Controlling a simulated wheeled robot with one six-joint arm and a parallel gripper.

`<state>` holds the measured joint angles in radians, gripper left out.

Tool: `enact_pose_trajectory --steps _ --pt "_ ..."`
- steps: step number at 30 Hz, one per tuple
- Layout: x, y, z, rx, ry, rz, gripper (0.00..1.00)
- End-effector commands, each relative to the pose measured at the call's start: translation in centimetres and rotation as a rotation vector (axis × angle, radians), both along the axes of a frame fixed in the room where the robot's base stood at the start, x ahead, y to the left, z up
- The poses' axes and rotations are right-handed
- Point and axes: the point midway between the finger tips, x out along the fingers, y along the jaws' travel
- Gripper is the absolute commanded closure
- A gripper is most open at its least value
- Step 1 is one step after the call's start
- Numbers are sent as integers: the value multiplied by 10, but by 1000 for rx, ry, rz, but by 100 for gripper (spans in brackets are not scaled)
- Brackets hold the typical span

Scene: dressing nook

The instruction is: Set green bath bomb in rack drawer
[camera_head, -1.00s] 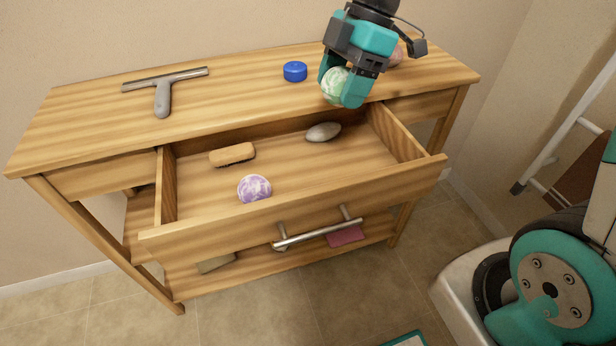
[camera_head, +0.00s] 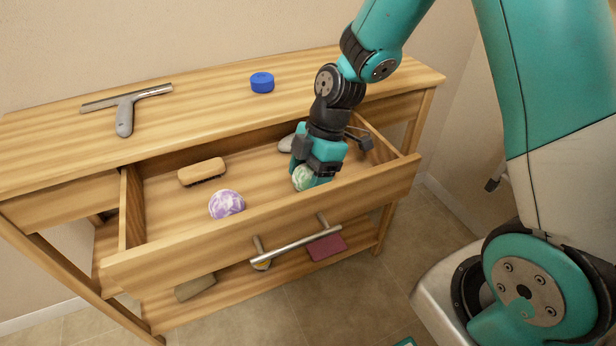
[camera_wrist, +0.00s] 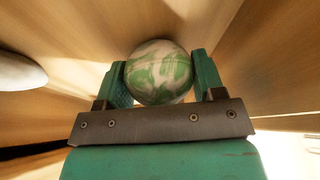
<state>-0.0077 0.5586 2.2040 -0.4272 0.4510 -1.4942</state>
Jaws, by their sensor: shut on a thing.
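The green bath bomb (camera_head: 303,178) is a ball marbled green and white. My gripper (camera_head: 312,174) is shut on it, inside the open rack drawer (camera_head: 265,207), near the drawer's right front. In the wrist view the bath bomb (camera_wrist: 158,72) sits between the two teal fingers of my gripper (camera_wrist: 160,85), with the drawer's wooden surfaces close around it. Whether it touches the drawer floor I cannot tell. The drawer is pulled out from the wooden rack (camera_head: 60,135).
In the drawer are a purple-white ball (camera_head: 227,204), a brush (camera_head: 202,171) and a grey stone-like oval (camera_head: 286,144), partly hidden by my gripper. A squeegee (camera_head: 125,112) and a blue round tin (camera_head: 262,82) lie on the rack top. The drawer's middle floor is clear.

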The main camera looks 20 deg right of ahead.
Motion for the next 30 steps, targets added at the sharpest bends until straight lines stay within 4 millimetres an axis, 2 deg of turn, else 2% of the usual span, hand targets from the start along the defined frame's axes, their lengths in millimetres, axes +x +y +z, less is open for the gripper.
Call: enact_pose_trajectory --steps 10,11,12,14,23,26,30 --pt "0 0 -5 0 -1 0 64" --pt "0 0 -4 0 -1 0 33" --pt "0 0 -4 0 -1 0 24" --pt "0 0 -4 0 -1 0 12" --pt "0 0 -1 0 -1 0 12" --pt "2 -3 8 1 -5 -2 12" --pt "5 -13 33 2 -7 -3 12"
